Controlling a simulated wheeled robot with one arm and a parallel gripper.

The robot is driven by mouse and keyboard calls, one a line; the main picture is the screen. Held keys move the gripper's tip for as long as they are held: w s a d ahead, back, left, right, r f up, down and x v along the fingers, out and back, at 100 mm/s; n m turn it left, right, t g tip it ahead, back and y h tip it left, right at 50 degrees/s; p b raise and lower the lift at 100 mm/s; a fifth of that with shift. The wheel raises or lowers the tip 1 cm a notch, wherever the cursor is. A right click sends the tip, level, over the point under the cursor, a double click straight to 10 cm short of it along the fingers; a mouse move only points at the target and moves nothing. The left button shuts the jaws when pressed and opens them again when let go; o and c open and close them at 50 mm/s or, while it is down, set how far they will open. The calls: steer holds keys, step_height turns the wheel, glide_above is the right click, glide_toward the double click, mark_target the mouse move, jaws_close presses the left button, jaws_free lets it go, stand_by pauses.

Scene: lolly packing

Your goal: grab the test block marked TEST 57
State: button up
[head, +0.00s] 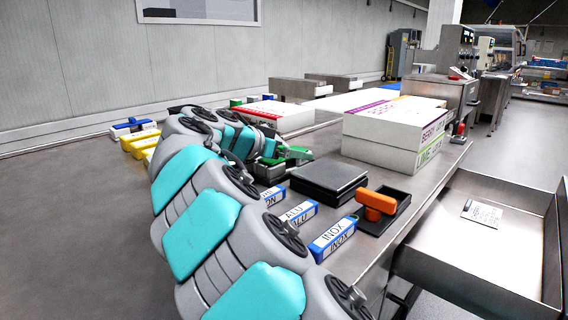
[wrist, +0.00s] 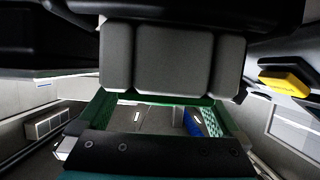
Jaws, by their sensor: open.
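No marking TEST 57 can be read in either view. Blue-and-white blocks stand in a row on the table: one reads INOX (head: 332,239), one reads ALU (head: 298,213), and a third (head: 273,195) is partly hidden by my arm, its label ending in "ON". My gripper (head: 285,157) has green fingers and is over the table beyond these blocks. In the wrist view my gripper (wrist: 160,112) is open, with a gap between its green-edged fingers. A blue thing (wrist: 194,123) shows through the gap near the right finger; I cannot tell what it is.
A black flat box (head: 328,180) and an orange-handled stamp (head: 375,203) lie near the table edge. White cartons (head: 385,135) stand behind. Yellow blocks (head: 138,141) and a blue one (head: 130,127) lie left of my arm. A metal tray (head: 450,240) is at right.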

steer(key=shift+w+d+f, duration=0.2)
steer(key=shift+w+d, duration=0.1)
steer(key=shift+w, duration=0.05)
steer(key=shift+c, duration=0.4)
jaws_close()
